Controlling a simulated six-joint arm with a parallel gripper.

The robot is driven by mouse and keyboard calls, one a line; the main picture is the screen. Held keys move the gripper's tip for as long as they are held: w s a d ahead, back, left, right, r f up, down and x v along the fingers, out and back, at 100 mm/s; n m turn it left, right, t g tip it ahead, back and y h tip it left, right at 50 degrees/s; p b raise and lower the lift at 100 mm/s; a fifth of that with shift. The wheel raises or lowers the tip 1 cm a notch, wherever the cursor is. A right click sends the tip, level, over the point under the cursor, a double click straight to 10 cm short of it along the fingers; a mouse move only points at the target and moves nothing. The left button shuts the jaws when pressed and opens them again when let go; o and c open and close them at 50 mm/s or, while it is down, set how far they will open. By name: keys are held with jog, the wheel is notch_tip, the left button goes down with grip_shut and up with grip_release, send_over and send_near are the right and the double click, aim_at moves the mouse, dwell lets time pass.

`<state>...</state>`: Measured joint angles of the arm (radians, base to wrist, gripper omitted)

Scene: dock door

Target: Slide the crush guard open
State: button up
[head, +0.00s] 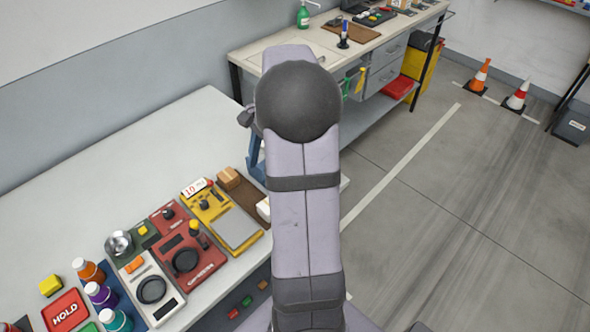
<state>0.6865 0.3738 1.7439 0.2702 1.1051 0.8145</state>
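I cannot make out a part that is clearly the crush guard. A yellow unit (211,211) with a flat grey plate (236,228) and a small dark knob lies on the near bench, left of my arm. A red unit (186,258) with a round black dial and a small yellow-and-black part sits beside it. A white unit (150,289) with a black dial and orange buttons is further left. My arm stretches up the middle of the view and covers part of the bench edge. My gripper is hidden behind it.
The near bench (120,160) is bare toward the wall. Bottles (103,295), a red HOLD sign (66,311) and a cardboard box (229,179) stand on it. A far workbench (390,40), traffic cones (480,77) and open floor (470,210) lie beyond.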

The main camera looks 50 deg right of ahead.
jog(key=s+d+f+m+t+b, duration=0.2)
jog(key=d+m, duration=0.6)
jog(key=d, duration=0.6)
jog(key=shift+y, duration=0.3)
jog(key=shift+p+x, duration=0.95)
jog(key=shift+x, duration=2.65)
jog(key=shift+s, duration=0.1)
grip_shut()
